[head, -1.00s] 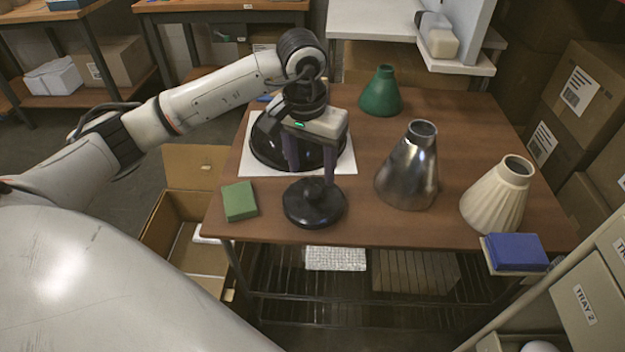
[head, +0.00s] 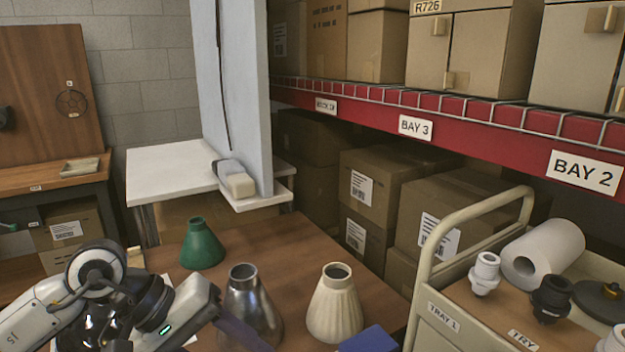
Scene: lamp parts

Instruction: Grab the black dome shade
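A glossy black surface (head: 84,328), likely the black dome shade, shows at the lower left, mostly hidden behind my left arm. My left gripper (head: 245,336) is in front of the table at the lower left, tilted with a dark finger pointing right and down. Its finger ends run toward the bottom edge, so its opening is not clear. I see nothing held in it. My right gripper is not in view.
On the brown table (head: 290,247) stand a green cone shade (head: 202,246), a chrome shade (head: 250,305) and a cream ribbed shade (head: 336,306). A blue block (head: 369,340) is near the front. A cart (head: 470,312) on the right holds sockets and a white roll (head: 545,254).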

